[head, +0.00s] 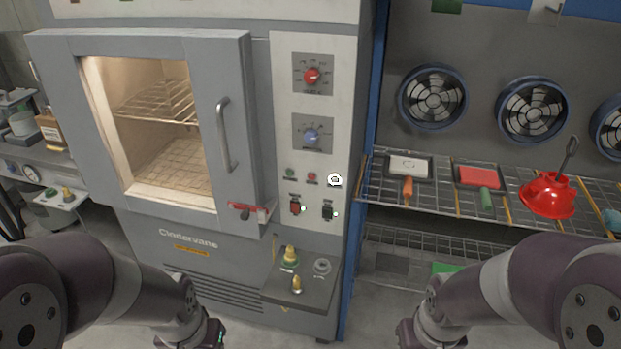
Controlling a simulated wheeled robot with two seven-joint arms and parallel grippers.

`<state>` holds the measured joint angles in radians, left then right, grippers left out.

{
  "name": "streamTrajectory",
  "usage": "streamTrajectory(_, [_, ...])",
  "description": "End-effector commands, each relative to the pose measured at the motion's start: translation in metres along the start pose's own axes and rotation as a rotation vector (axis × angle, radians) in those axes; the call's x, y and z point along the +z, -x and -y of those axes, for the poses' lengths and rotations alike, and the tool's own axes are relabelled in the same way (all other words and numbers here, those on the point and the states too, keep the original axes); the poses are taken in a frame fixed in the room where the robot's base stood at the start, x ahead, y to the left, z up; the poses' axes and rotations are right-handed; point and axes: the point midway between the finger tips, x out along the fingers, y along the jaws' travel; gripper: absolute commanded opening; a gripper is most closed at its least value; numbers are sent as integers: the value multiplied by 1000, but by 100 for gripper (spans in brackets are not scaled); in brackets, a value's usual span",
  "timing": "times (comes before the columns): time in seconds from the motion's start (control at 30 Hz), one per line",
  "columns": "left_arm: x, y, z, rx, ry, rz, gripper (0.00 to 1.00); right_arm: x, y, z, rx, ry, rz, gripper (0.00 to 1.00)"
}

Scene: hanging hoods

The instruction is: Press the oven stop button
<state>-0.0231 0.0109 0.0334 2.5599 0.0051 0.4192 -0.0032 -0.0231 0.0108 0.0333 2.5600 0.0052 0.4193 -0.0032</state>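The grey oven (255,130) stands left of centre, with a lit window and a door handle (225,135). Its light control panel (340,110) is right of the door. Low on the panel are a small green button (290,173) and a small red button (312,177) side by side; their labels are too small to read. A white-and-black round part (335,180) sits right of the red button. My two arms come in from the lower left and lower right, well below and apart from the panel. Both grippers' fingers are out of the picture.
Above the buttons are a red knob (312,76) and a blue knob (311,135). Below are a red switch (295,207) and a black switch (327,210). A ledge (315,290) with brass fittings juts out below. A wire rack (440,205) on the right holds trays and a red hood (548,195).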

Motion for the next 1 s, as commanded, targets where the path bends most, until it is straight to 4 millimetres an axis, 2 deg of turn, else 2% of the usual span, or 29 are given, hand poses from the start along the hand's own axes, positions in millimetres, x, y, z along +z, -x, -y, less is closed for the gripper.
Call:
streamTrajectory(0.03, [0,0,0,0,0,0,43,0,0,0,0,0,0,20])
streamTrajectory(0.1, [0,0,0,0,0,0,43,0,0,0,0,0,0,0])
streamTrajectory(1.0, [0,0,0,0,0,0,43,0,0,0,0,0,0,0])
